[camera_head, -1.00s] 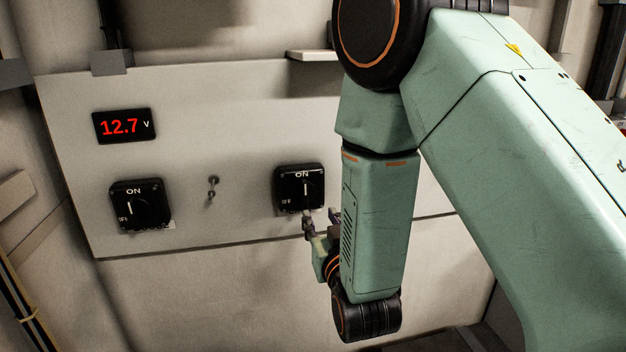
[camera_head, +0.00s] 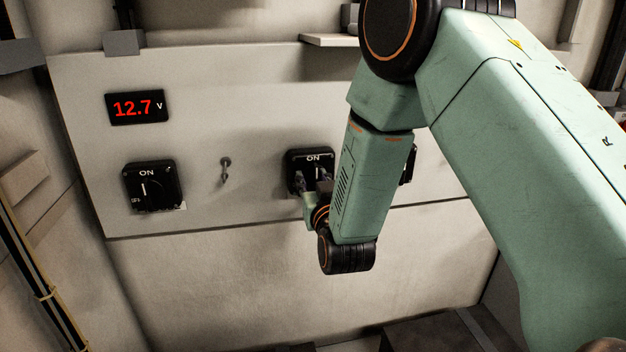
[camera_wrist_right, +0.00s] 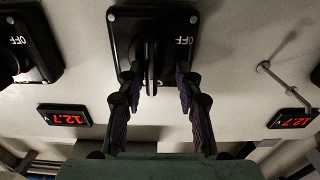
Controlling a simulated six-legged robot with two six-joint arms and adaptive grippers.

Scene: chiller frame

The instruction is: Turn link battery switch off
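Three black rotary switches are on the pale panel. The middle switch (camera_head: 309,157) has its white pointer line upright under ON in the head view. My right gripper (camera_head: 312,183) is in front of its lower part and hides much of its knob. In the right wrist view, seen upside down, the open fingers of the right gripper (camera_wrist_right: 157,85) stand on either side of the middle switch's knob (camera_wrist_right: 150,62), with gaps showing. The left switch (camera_head: 152,187) also points to ON. My arm mostly hides the right switch (camera_head: 408,165). I cannot read which is the link battery switch. My left gripper is not in view.
A red 12.7 V display (camera_head: 137,107) is above the left switch. A small metal hook or toggle (camera_head: 226,169) sticks out between the left and middle switches. A ledge (camera_head: 329,40) is above the panel. The wall below the panel is clear.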

